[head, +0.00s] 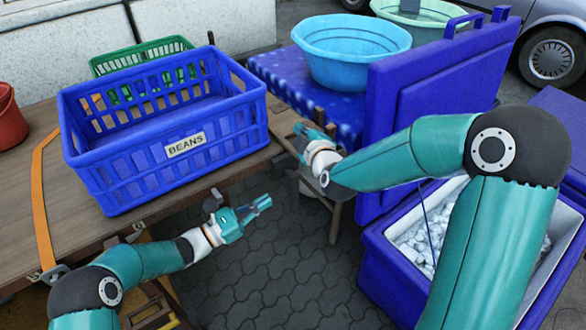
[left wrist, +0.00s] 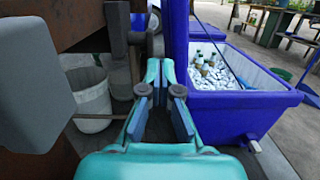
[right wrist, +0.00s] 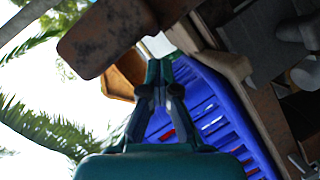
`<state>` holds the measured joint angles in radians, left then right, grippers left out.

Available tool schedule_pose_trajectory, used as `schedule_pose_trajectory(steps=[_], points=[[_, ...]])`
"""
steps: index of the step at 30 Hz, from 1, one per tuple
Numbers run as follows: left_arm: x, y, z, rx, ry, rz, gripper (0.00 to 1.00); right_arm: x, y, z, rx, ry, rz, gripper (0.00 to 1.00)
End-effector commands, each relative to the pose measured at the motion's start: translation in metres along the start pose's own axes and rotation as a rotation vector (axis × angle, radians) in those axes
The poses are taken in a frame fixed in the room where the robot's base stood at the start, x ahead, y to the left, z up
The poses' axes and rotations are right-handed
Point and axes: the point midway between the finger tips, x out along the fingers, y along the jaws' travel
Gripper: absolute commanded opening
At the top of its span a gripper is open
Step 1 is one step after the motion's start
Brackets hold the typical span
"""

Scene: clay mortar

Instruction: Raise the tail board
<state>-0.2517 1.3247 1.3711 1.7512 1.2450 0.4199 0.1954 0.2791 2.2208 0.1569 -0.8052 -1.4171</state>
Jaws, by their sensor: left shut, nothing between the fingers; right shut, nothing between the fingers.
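A wooden plank bed (head: 25,225) fills the left of the head view, with a blue crate marked BEANS (head: 160,170) standing on it. I cannot tell for sure which board is the tail board; no separate raised board shows along the bed's near edge. My left gripper (head: 262,203) is shut and empty, low beside that edge and in front of the crate's right end. It also shows in the left wrist view (left wrist: 160,68), apart from the rusty beam. My right gripper (head: 302,130) is shut and empty, right of the crate; the right wrist view (right wrist: 160,70) shows it before the blue slats.
A blue cooler (head: 375,258) of ice with its lid (head: 440,85) upright stands at right. A table with a blue cloth (head: 275,75) holds a light blue basin (head: 350,65). A white bucket (left wrist: 90,95) stands below the bed. An orange strap (head: 40,200) crosses the planks. Paving between is open.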

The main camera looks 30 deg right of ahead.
Motion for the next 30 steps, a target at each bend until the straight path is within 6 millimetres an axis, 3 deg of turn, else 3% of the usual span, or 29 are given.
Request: schedule_pose_trajectory(steps=[3, 6, 21, 30], points=[[0.010, 0.009, 0.021, -0.004, -0.086, 0.020, 0.00, 0.000, 0.000, 0.000, 0.000, 0.000, 0.000, 0.00], [0.017, 0.011, 0.027, -0.007, -0.112, 0.026, 0.00, 0.000, 0.000, 0.000, 0.000, 0.000, 0.000, 0.00], [0.093, 0.013, 0.036, -0.005, -0.112, 0.024, 0.00, 0.000, 0.000, 0.000, 0.000, 0.000, 0.000, 0.00], [0.110, 0.014, 0.038, -0.007, -0.112, 0.027, 0.00, 0.000, 0.000, 0.000, 0.000, 0.000, 0.000, 0.00]])
